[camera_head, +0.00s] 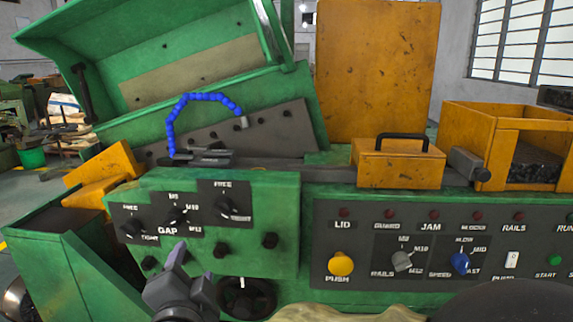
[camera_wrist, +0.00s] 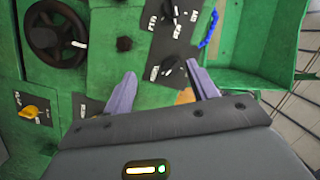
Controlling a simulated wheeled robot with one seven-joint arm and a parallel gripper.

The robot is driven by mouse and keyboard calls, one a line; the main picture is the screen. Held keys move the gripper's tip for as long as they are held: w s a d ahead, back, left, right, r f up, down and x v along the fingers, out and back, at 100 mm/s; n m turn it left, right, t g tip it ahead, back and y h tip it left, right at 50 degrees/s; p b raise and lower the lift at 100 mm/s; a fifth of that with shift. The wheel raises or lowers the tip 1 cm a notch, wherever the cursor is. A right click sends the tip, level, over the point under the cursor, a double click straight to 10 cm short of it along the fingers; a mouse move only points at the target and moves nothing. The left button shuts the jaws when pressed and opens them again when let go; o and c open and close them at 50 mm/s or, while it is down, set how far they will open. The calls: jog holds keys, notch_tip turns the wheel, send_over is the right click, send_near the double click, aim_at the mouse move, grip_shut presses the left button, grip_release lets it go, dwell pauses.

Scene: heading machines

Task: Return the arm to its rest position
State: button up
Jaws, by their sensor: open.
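My gripper (camera_head: 190,262) shows at the lower left of the head view, in front of the green panel (camera_head: 265,195) with the GAP dials. In the wrist view, my gripper (camera_wrist: 160,88) has its two purple-grey fingers spread wide apart with nothing between them. Its fingers point toward the green machine front, where black dials (camera_wrist: 168,62) show beyond them. In the head view, the gripper is below the black GAP knob (camera_head: 183,222) and left of the black handwheel (camera_head: 246,296). Whether the fingers touch the panel cannot be told.
The control panel (camera_head: 440,225) at right carries a yellow push button (camera_head: 340,263) and a blue knob (camera_head: 460,263). A raised green lid (camera_head: 150,50), a blue hose (camera_head: 205,97), a yellow handled box (camera_head: 398,165) and an open yellow bin (camera_head: 470,130) stand above.

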jog(key=w+d+f+n+g, duration=0.3)
jog(key=d+f+n, duration=0.1)
jog(key=d+f, duration=0.3)
jog(key=w+d+f+n+g, duration=0.3)
jog(key=d+f+n+g, duration=0.1)
jog(key=d+f, duration=0.25)
jog(key=s+d+f+n+g+h, duration=0.1)
jog(key=s+d+f+g, duration=0.4)
jog(key=d, duration=0.4)
jog(key=s+d+f+n+g+h, duration=0.1)
jog(key=s+d+f+g, duration=0.2)
jog(key=s+d+f, duration=0.35)
notch_tip(320, 180, up, 21)
jog(key=d+p, duration=0.2)
jog(key=p, duration=1.7)
jog(key=shift+t, duration=0.3)
